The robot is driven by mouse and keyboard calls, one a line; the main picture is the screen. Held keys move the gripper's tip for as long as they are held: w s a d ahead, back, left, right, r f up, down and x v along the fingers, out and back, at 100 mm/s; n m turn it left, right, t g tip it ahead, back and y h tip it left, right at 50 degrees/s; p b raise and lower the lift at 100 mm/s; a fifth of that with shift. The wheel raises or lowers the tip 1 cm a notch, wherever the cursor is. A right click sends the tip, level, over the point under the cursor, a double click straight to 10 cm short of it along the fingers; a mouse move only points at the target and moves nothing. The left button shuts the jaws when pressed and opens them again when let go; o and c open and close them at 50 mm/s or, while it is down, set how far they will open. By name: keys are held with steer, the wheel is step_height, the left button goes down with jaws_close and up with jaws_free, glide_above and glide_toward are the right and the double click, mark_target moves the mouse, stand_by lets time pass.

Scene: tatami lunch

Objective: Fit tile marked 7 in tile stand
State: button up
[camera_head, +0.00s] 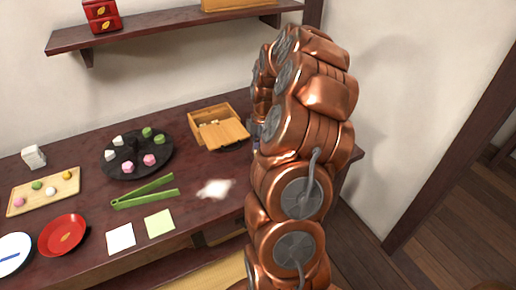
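I cannot make out a tile marked 7 or a tile stand for certain. A wooden box (206,114) stands at the back right of the dark table, with small pale pieces inside. A slatted wooden lid or panel (223,134) lies slanted over its front right part. My copper arm rises in front of the table's right end and bends down behind itself. A small dark part beside the arm, just right of the box, may be my gripper (256,131). Its fingers are hidden behind the arm, so its opening and any held thing do not show.
A black round tray (137,173) holds several coloured sweets. Green tongs (146,192), paper squares (160,223), a red plate (63,235), a white plate (14,254) and a wooden sweets board (44,190) fill the left. A wall shelf (160,24) hangs above.

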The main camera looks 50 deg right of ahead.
steer(key=o, duration=0.4)
step_height(320, 180, up, 12)
steer(key=d, duration=0.1)
steer(key=shift+s+d, duration=0.2)
steer(key=shift+s, duration=0.05)
stand_by(0.3)
stand_by(0.5)
steer(key=s+a+r+m+p, duration=0.1)
steer(key=a+r+m+p, duration=0.15)
steer(key=a, duration=0.55)
steer(key=s+a+r+m+g+p, duration=0.15)
steer(key=a+r, duration=0.25)
steer(key=a, duration=0.4)
steer(key=s+a+r+m+t+p, duration=0.1)
steer(key=s+a+r, duration=0.15)
steer(key=a, duration=0.45)
steer(key=s+a+m+g+p, duration=0.1)
steer(key=s+a+m, duration=0.3)
steer(key=s, duration=0.5)
steer(key=s+a+m+g+h+p, duration=0.1)
steer(key=s+a+m+p, duration=0.3)
steer(key=s+a, duration=0.3)
steer(key=shift+s+r+m, duration=0.45)
steer(key=shift+s+m, duration=0.15)
steer(key=shift+s, duration=0.5)
